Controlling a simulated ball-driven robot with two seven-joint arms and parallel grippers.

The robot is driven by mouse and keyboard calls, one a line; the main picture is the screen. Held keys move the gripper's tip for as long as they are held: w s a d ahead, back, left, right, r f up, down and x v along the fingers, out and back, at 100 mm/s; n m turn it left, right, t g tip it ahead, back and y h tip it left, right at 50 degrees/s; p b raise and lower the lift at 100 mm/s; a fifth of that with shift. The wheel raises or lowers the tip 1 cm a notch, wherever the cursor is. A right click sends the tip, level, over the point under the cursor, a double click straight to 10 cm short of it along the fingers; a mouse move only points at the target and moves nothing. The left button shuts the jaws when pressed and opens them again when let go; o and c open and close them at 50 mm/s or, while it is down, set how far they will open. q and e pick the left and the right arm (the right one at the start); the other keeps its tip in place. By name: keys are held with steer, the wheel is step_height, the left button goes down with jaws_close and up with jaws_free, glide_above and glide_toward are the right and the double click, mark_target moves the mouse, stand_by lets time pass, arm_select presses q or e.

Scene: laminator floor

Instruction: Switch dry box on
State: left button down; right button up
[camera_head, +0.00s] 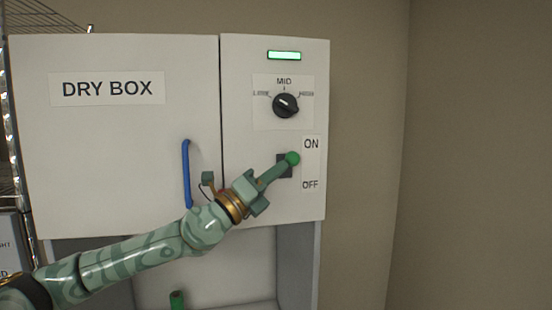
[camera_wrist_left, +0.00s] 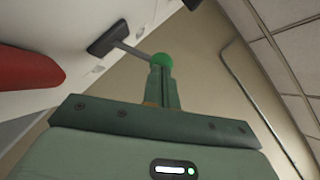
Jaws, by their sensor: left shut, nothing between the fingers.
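The dry box (camera_head: 110,140) is a white cabinet with a control panel at its right. Its switch is a lever with a green ball tip (camera_head: 292,158) on a dark base (camera_head: 284,170), beside the ON and OFF labels. The ball sits slightly above the base, nearer ON. An indicator bar (camera_head: 284,55) at the top of the panel is lit green. My left gripper (camera_head: 280,168) is shut and empty, its fingertips at the ball and partly hiding the lever. The left wrist view shows the ball (camera_wrist_left: 161,60) at the fingertips (camera_wrist_left: 163,78); I cannot tell whether they touch.
A black knob (camera_head: 286,105) marked MID sits above the switch. A blue door handle (camera_head: 186,172) stands out beside my left arm. A small green object (camera_head: 177,300) is below the cabinet. The wall at right is clear.

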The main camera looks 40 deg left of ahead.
stand_by(0.3)
arm_select(q)
steer(key=shift+a+r+p, duration=0.25)
steer(key=shift+r+p, duration=0.3)
steer(key=shift+r, duration=0.45)
